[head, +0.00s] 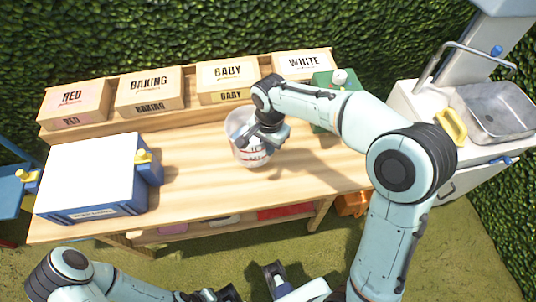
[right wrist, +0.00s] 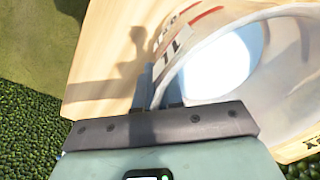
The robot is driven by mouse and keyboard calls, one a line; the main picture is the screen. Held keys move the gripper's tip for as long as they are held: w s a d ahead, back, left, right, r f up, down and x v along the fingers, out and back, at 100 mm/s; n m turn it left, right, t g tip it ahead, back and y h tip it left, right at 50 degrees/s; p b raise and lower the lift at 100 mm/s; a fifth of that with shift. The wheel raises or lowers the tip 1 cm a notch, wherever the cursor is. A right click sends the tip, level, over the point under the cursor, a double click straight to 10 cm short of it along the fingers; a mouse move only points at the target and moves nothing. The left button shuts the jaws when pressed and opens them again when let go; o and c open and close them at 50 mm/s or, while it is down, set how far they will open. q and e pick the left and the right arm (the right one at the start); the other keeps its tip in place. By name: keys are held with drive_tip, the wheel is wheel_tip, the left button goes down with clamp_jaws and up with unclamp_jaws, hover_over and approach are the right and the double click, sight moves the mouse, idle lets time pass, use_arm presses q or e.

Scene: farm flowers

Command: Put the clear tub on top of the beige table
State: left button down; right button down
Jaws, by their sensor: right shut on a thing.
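The clear tub (head: 252,154), a whitish see-through bucket with red and dark markings, is upright over the middle of the beige wooden table (head: 205,160). My right gripper (head: 247,136) is shut on the tub's rim and wall. In the right wrist view the tub (right wrist: 215,30) shows its open mouth, with a finger (right wrist: 146,88) against its outer wall. I cannot tell whether its base touches the tabletop. My left gripper (head: 262,287) is low at the bottom edge, in front of the table; its jaws are not clear.
Several labelled boxes, including the BAKING box (head: 150,92), line the raised back shelf. A white-topped blue cooler (head: 92,175) fills the table's left end. A green container (head: 322,84) stands at the back right. A sink (head: 495,108) is further right. The front right tabletop is clear.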

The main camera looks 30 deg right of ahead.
sight(268, 159)
drive_tip(key=shift+f, duration=2.2)
drive_tip(key=shift+f+b, duration=0.1)
drive_tip(key=shift+b, duration=0.25)
drive_tip(key=c, duration=1.3)
unclamp_jaws()
drive_tip(key=shift+o, duration=0.2)
wheel_tip(268, 159, up, 12)
drive_tip(key=shift+s+r+p, duration=0.1)
drive_tip(key=shift+s+p, duration=0.05)
drive_tip(key=shift+p, duration=0.8)
